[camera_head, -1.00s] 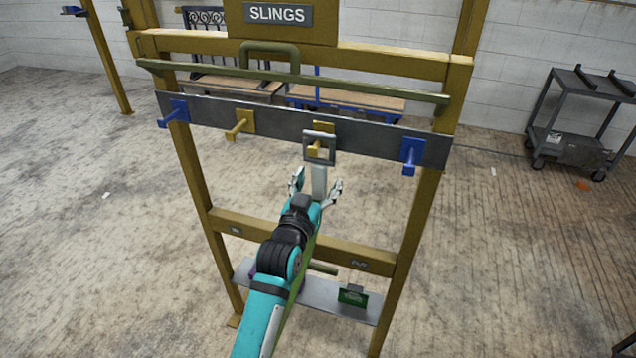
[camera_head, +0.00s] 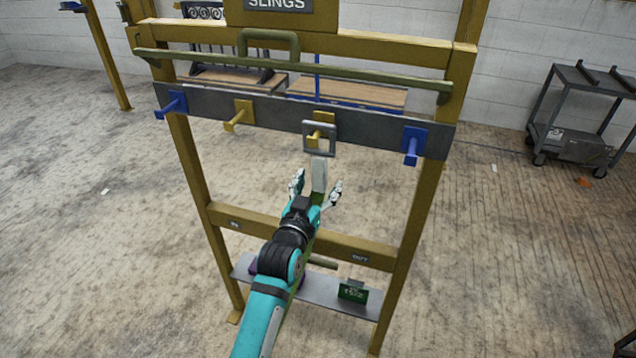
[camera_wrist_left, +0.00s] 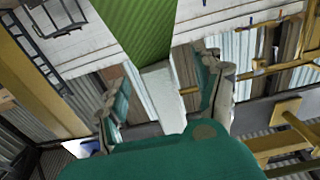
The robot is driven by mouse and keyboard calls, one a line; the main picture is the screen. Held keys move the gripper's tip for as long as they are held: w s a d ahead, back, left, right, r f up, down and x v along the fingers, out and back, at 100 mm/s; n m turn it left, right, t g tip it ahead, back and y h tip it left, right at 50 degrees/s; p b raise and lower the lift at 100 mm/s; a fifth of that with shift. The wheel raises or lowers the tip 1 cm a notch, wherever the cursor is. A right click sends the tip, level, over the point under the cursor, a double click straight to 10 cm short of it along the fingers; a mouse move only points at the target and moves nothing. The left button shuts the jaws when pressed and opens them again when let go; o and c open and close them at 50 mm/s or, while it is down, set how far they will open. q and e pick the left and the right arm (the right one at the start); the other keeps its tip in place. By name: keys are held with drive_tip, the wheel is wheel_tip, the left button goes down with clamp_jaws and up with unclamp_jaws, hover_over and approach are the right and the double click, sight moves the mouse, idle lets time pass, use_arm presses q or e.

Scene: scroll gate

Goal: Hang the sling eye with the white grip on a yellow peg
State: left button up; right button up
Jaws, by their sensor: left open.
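The sling eye (camera_head: 333,140), a grey square ring, sits around the yellow peg (camera_head: 316,134) right of the middle of the rail; the peg shows through its opening. Its white grip (camera_head: 319,172) hangs below the ring. My left gripper (camera_head: 317,185) is open, with one finger on each side of the grip's lower part. In the left wrist view the white grip (camera_wrist_left: 160,90) stands between the spread fingers, with green webbing (camera_wrist_left: 140,25) at its end. In the head view my arm hides most of the webbing. My right gripper is not in view.
Another yellow peg (camera_head: 238,117) is free. Blue pegs (camera_head: 172,104) (camera_head: 412,146) flank the grey rail (camera_head: 275,112). An olive bar (camera_head: 350,74) runs above it. Below are a yellow crossbar (camera_head: 380,252) and a shelf (camera_head: 325,299) with a green block (camera_head: 352,291). A cart (camera_head: 580,115) stands right.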

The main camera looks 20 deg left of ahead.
use_arm(q)
wheel_tip(320, 180, down, 8)
drive_tip(key=b, duration=0.4)
drive_tip(key=shift+f+b, duration=0.25)
drive_tip(key=shift+b, duration=0.15)
idle(0.3)
drive_tip(key=s+p, duration=0.5)
drive_tip(key=s, duration=0.6)
drive_tip(key=shift+a+p, duration=0.2)
drive_tip(key=shift+p, duration=0.1)
idle(1.6)
